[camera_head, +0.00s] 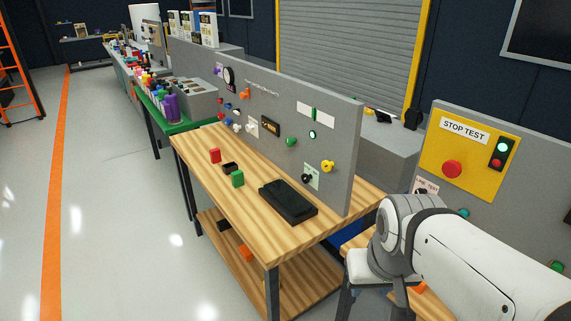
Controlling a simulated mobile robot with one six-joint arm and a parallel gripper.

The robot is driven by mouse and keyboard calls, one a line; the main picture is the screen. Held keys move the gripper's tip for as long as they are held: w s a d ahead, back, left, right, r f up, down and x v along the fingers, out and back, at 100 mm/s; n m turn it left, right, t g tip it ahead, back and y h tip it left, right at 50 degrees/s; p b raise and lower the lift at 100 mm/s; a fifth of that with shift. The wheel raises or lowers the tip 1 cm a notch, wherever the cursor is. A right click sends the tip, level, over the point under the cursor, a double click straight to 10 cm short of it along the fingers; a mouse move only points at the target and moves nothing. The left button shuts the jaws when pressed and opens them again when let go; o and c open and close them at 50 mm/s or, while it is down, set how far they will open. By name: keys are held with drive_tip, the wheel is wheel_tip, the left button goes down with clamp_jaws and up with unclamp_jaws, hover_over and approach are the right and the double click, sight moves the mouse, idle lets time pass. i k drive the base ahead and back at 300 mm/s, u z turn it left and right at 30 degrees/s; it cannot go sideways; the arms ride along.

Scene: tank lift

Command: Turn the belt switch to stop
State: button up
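A grey upright panel (240,95) stands along the back of a wooden workbench (235,200) and carries several knobs and switches. A black rotary knob (307,178) sits on a small pale plate low on the panel's right part, beside a yellow knob (327,166). A green knob (291,142) is further left. I cannot read a belt label, so I cannot tell which control is the belt switch or how it is set. My white arm is at the lower right; my gripper is not visible.
At right, a yellow STOP TEST plate (470,150) has a red button (452,169) and a lamp lit green. Open floor (110,210) lies left.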

sight(306, 178)
drive_tip(key=u, duration=0.1)
drive_tip(key=i, duration=1)
drive_tip(key=u, duration=0.05)
